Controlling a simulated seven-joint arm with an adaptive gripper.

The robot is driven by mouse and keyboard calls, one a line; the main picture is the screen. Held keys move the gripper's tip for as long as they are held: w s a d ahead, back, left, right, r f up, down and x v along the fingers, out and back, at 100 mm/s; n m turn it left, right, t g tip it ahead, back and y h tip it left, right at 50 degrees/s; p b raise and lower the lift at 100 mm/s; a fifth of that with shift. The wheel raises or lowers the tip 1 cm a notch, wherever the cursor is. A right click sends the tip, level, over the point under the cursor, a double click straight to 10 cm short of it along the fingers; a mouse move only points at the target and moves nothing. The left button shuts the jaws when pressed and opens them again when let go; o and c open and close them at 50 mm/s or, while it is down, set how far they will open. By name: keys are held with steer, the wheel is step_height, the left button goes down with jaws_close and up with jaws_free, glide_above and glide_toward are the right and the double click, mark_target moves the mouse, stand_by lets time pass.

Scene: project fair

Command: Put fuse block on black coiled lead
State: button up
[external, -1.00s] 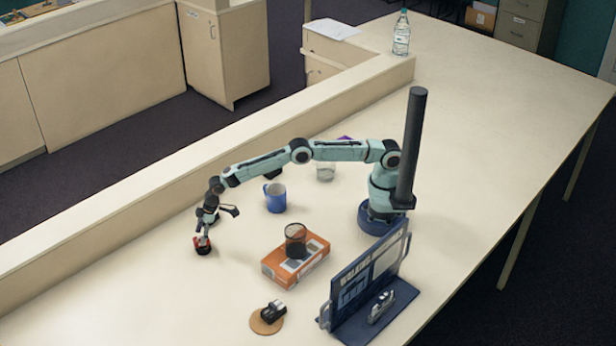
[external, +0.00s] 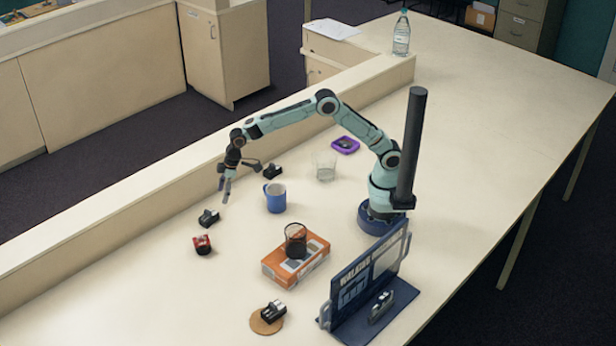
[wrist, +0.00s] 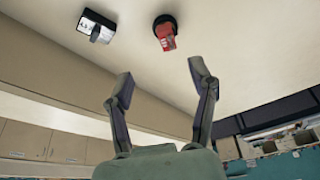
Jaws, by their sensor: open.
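The red fuse block (external: 202,241) sits on the small round black coiled lead (external: 204,251) at the left of the table. In the wrist view the red block (wrist: 167,37) lies over the black coil (wrist: 164,20), whose dark edge shows around its far end. My gripper (external: 224,190) is open and empty, raised above the table and apart from the block, behind it in the external view. In the wrist view my gripper's two fingers (wrist: 160,78) are spread with nothing between them.
A black block with a pale label (external: 208,217) stands close behind the fuse block. Another dark block (external: 272,171) and a blue mug (external: 275,198) are to the right. An orange box (external: 282,272) carries a dark mesh cup (external: 296,241). The left front table is clear.

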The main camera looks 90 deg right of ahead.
steer(key=s+d+r+m+g, duration=0.1)
steer(key=s+d+r, duration=0.15)
steer(key=s, duration=0.35)
steer(key=s+d+r, duration=0.2)
steer(key=s+r, duration=0.2)
steer(key=s, duration=0.1)
steer(key=s+d+m+g, duration=0.1)
steer(key=s+d, duration=0.1)
steer(key=s, duration=1.2)
steer(key=s+d+f+m+g, duration=0.1)
steer(key=s+d, duration=0.1)
steer(key=s, duration=1.2)
steer(key=shift+d+f+g+h, duration=0.15)
steer(key=shift+f+g+h, duration=0.15)
steer(key=shift+g, duration=0.1)
